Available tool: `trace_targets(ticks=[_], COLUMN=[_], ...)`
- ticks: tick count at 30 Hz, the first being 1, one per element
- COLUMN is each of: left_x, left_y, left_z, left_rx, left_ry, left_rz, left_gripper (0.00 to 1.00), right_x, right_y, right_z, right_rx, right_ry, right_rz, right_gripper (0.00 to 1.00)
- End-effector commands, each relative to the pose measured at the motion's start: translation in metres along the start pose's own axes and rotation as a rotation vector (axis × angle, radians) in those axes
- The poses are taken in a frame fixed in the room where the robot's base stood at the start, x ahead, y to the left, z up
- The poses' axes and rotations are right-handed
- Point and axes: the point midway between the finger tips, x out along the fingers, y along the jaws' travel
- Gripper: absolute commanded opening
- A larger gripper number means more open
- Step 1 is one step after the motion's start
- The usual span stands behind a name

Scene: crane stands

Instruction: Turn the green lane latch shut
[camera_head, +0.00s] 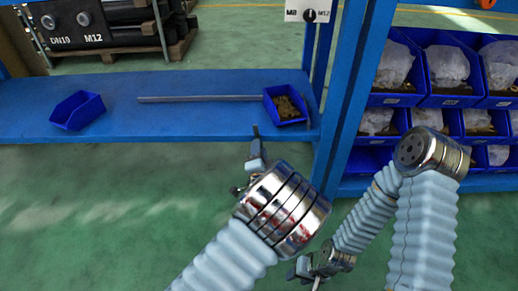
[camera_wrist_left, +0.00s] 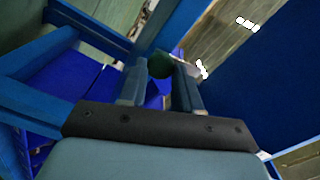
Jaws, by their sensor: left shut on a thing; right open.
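The green lane latch (camera_wrist_left: 160,65) shows in the left wrist view as a dark green rounded piece between my left fingertips. My left gripper (camera_head: 257,145) is at the front edge of the blue shelf in the head view, below the bin of small parts. It is shut on the latch, seen between its two fingers (camera_wrist_left: 159,87) in the left wrist view. I cannot make out the latch in the head view, nor how far it is turned. My right gripper (camera_head: 308,270) is low at the bottom of the head view, open and away from the shelf.
The blue shelf (camera_head: 205,122) carries an empty blue bin (camera_head: 78,112), a grey rod (camera_head: 195,99) and a blue bin with brass-coloured parts (camera_head: 287,107). A blue post (camera_head: 340,90) stands right of it. A selector plate marked M8 and M12 (camera_head: 309,9) is above. Stocked bins (camera_head: 445,75) fill the right.

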Motion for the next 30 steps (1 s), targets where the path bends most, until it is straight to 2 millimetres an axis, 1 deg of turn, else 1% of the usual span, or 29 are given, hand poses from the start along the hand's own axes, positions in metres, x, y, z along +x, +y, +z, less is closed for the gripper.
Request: trace_targets(ticks=[6, 10, 26, 27, 29, 30], left_x=[-0.0008, -0.0008, -0.0009, -0.0009, -0.0008, -0.0007], left_y=[0.0014, 0.0017, 0.0024, 0.0024, 0.0022, 0.0020], left_z=[0.0000, 0.0003, 0.0004, 0.0004, 0.0003, 0.0003], left_rx=[0.099, 0.130, 0.149, 0.149, 0.149, 0.149], left_ry=[0.000, 0.000, -0.001, -0.001, 0.000, 0.000], left_rz=[0.004, 0.004, 0.005, 0.004, 0.004, 0.003], left_gripper=[0.02, 0.02, 0.02, 0.39, 0.48, 0.54], right_x=[-0.0039, -0.0047, -0.0049, -0.0049, -0.0049, -0.0049], right_y=[-0.0015, -0.0018, -0.0019, -0.0019, -0.0019, -0.0019], right_z=[0.0002, 0.0002, 0.0002, 0.0002, 0.0002, 0.0002], right_rx=[0.000, 0.000, 0.000, 0.000, 0.000, 0.000], right_ry=[-0.001, -0.001, -0.002, -0.002, -0.002, -0.001], right_rz=[0.000, 0.000, 0.000, 0.000, 0.000, 0.000], right_gripper=[0.43, 0.43, 0.43, 0.43, 0.43, 0.43])
